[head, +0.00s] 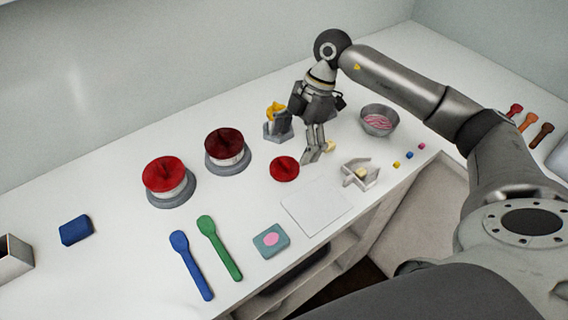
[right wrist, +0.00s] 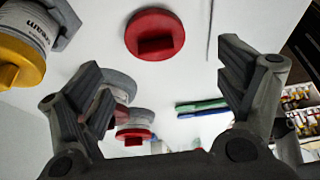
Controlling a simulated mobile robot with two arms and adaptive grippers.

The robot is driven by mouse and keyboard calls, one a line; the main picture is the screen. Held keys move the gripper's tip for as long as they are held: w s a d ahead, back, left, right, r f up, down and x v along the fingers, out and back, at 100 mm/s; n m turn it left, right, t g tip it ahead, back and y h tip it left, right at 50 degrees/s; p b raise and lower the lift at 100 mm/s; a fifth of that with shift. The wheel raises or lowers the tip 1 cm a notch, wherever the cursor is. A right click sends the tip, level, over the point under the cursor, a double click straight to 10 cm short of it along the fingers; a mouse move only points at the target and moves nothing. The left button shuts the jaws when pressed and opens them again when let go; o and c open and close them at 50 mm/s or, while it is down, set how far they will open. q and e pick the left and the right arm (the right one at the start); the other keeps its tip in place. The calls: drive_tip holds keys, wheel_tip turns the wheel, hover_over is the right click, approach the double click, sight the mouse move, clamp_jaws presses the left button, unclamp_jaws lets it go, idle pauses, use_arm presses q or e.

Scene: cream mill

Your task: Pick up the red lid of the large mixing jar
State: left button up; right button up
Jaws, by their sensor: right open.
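A round red lid (head: 284,168) lies flat on the white table in the head view. In the right wrist view the red lid (right wrist: 155,34) shows a raised bar handle, ahead of the fingers. Two jars on grey bases stand to its left, one with a bright red top (head: 164,174) and one with a dark red top (head: 223,142). I cannot tell which jar the loose lid belongs to. My right gripper (head: 313,157) is open and empty, pointing down just right of the loose lid, apart from it. My left gripper is not in view.
A grey device with a yellow part (head: 278,124) stands behind the lid. A bowl (head: 379,120), small cream block (head: 329,146) and grey holder (head: 360,174) are to the right. A white sheet (head: 316,206), blue spoon (head: 191,266) and green spoon (head: 219,248) lie in front.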

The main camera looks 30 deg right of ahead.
sight(285, 161)
drive_tip(key=p+x, duration=0.2)
drive_tip(key=x, duration=0.3)
drive_tip(key=shift+w+a+f, duration=0.2)
drive_tip(key=shift+a+f, duration=0.05)
drive_tip(key=shift+f, duration=0.35)
drive_tip(key=shift+c, duration=0.5)
drive_tip(key=c, duration=0.6)
